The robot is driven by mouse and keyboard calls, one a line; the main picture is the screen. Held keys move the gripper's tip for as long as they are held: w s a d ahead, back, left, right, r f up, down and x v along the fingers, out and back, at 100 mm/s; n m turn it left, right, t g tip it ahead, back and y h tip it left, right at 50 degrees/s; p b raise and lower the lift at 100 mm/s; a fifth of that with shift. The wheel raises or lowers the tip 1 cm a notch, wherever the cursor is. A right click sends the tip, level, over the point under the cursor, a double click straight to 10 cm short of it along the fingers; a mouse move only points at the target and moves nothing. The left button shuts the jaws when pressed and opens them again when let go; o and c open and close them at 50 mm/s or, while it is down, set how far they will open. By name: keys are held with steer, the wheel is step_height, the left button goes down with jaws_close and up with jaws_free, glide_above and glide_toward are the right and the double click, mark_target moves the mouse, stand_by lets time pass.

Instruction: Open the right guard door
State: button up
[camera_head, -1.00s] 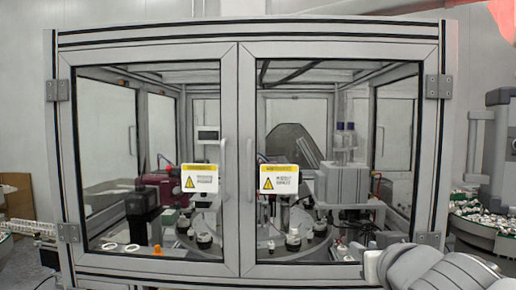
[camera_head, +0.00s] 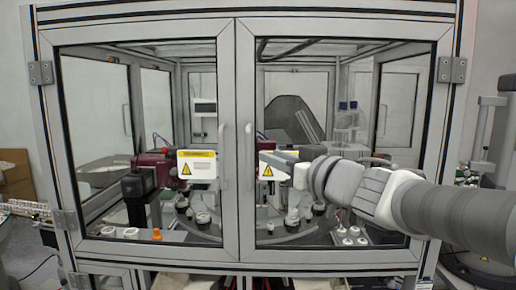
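The right guard door (camera_head: 246,90) is a clear panel in a grey metal frame, and it is shut. Its light vertical handle (camera_head: 250,150) is on its left edge, beside the centre seam. My gripper (camera_head: 266,158) is in front of this door, just right of the handle, with my arm coming in from the right.
The left guard door (camera_head: 150,50) is shut, with its own handle (camera_head: 222,150) close to the right one. Hinges (camera_head: 452,69) sit on the right post. Behind the glass are a round table and machine units. A grey machine (camera_head: 490,125) stands outside at right.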

mark_target(250, 147)
steer(key=x, duration=1.1)
jaws_close()
stand_by(1.2)
